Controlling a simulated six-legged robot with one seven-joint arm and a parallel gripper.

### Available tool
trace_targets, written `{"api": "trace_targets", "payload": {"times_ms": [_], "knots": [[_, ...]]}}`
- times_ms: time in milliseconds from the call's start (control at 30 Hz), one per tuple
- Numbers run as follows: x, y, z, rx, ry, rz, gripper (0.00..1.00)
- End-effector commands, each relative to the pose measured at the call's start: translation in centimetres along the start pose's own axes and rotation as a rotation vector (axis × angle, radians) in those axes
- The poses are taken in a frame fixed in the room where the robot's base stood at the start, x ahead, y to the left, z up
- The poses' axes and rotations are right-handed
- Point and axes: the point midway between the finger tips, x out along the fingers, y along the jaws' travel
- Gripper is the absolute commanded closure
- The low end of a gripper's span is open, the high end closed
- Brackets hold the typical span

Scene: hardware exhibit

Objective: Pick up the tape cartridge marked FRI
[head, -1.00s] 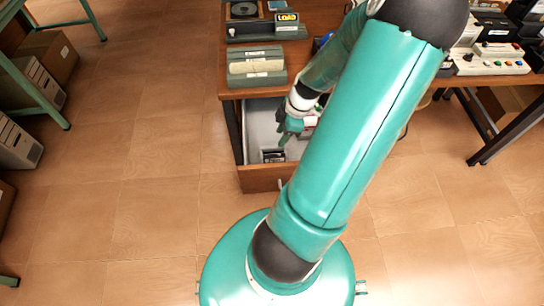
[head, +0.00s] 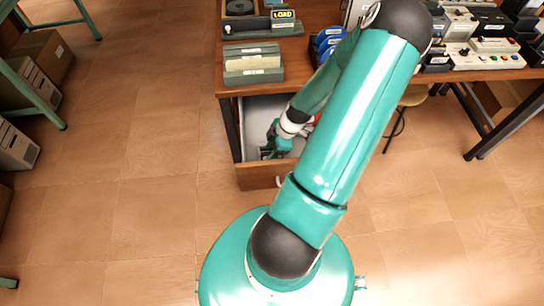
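My gripper (head: 272,150) is down inside the open desk drawer (head: 258,178), near its front left corner. The small dark item seen there earlier is now mostly hidden under my gripper. I cannot read any FRI mark, and I cannot tell whether that item is the tape cartridge. I cannot tell whether the fingers are open or closed on something. My arm hides the right part of the drawer, where a bit of red shows beside the wrist.
A grey-green rack (head: 252,64) with cream cards stands on the desk above the drawer. A LOAD sign (head: 283,15) is behind it. Blue round reels (head: 328,42) stand right of the rack. Another bench with devices (head: 488,45) is at right.

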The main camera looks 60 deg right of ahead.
Motion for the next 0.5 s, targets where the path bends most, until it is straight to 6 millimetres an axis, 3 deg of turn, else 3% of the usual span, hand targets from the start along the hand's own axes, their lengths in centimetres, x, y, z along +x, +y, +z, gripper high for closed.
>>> {"api": "trace_targets", "payload": {"times_ms": [200, 467, 500], "knots": [[3.0, 0.2, -0.2, -0.001, 0.001, -0.002, 0.60], [3.2, 0.2, -0.1, 0.000, 0.000, 0.000, 0.60], [3.2, 0.2, -0.1, -0.001, 0.000, 0.000, 0.68]]}}
